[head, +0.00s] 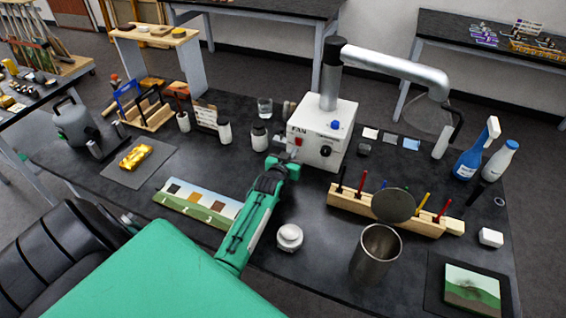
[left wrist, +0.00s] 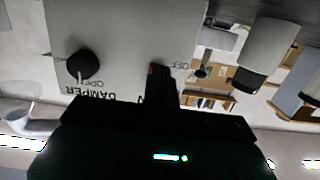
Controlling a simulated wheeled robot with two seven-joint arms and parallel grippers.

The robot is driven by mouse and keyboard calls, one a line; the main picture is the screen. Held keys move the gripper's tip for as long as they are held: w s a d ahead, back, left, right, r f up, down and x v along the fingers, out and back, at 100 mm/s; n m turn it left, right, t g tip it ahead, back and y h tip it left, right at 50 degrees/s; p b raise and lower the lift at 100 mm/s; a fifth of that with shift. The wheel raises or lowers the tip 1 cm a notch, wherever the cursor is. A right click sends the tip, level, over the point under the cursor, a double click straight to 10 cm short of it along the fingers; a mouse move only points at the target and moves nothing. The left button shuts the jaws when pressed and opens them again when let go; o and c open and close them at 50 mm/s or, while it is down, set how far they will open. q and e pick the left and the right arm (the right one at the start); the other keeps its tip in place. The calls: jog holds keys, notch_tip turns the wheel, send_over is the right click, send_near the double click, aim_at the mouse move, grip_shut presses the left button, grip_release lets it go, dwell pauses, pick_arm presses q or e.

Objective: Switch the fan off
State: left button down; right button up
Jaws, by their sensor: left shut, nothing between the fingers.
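The fan unit is a white box (head: 320,142) lettered FAN, with a metal extraction arm (head: 390,66) rising from its top. My left gripper (head: 283,163) is shut and empty, close to the box's lower left front. In the left wrist view the gripper's fingers (left wrist: 162,88) are together over the box front (left wrist: 125,30), beside the OFF lettering. A bit of red (left wrist: 151,70) shows at the fingertips; contact cannot be told. The damper knob (left wrist: 83,65) stands to the left.
Jars (head: 259,138) and a glass (head: 265,107) stand left of the box. A wooden rack of tools (head: 350,200), a metal beaker (head: 376,252) and a white round pot (head: 289,238) lie to the right and front. A painted panel (head: 198,203) lies left of my forearm.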

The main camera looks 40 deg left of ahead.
pick_arm(q)
jog(key=b+v, duration=0.2)
jog(key=v, duration=1)
jog(key=shift+s+b, duration=0.15)
jog(key=shift+b, duration=0.2)
jog(key=shift+d, duration=0.1)
